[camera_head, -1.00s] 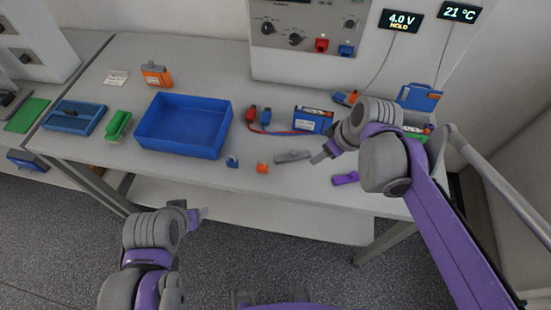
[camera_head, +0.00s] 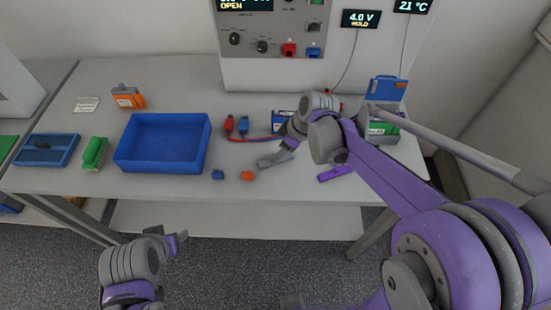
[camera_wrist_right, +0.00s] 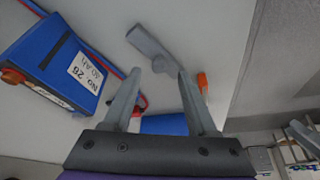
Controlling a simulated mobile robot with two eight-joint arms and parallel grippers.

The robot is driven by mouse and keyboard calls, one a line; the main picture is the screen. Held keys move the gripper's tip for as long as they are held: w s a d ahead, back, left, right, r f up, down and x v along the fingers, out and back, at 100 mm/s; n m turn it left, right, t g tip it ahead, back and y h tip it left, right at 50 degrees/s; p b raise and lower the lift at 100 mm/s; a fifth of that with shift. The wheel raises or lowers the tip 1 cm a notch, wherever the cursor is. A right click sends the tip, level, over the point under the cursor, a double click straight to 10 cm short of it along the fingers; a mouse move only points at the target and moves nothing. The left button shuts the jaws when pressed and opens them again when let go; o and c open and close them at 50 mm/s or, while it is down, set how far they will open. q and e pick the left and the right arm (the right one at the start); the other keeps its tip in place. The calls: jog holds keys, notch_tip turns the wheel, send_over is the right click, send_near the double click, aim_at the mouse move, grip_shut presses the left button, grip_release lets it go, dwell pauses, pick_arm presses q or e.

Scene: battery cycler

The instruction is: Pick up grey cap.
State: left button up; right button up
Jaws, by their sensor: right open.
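The grey cap (camera_head: 269,161) lies on the bench right of the small orange cap; it is a grey elongated piece with a wider end. In the right wrist view the grey cap (camera_wrist_right: 148,43) lies just beyond the fingertips, not between them. My right gripper (camera_head: 287,147) is above the bench right beside it; in the wrist view it (camera_wrist_right: 160,80) is open and empty. My left gripper (camera_head: 179,238) is in front of the bench, away from the cap; whether it is open does not show clearly.
A blue bin (camera_head: 163,143) stands to the left. Small blue (camera_head: 218,174) and orange (camera_head: 247,175) caps lie near the front edge. A blue battery (camera_wrist_right: 58,68) stands close to the right gripper. A purple piece (camera_head: 336,173) lies to the right.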

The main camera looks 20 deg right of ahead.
jog(key=shift+x, duration=1.55)
jog(key=shift+d, duration=0.1)
grip_shut()
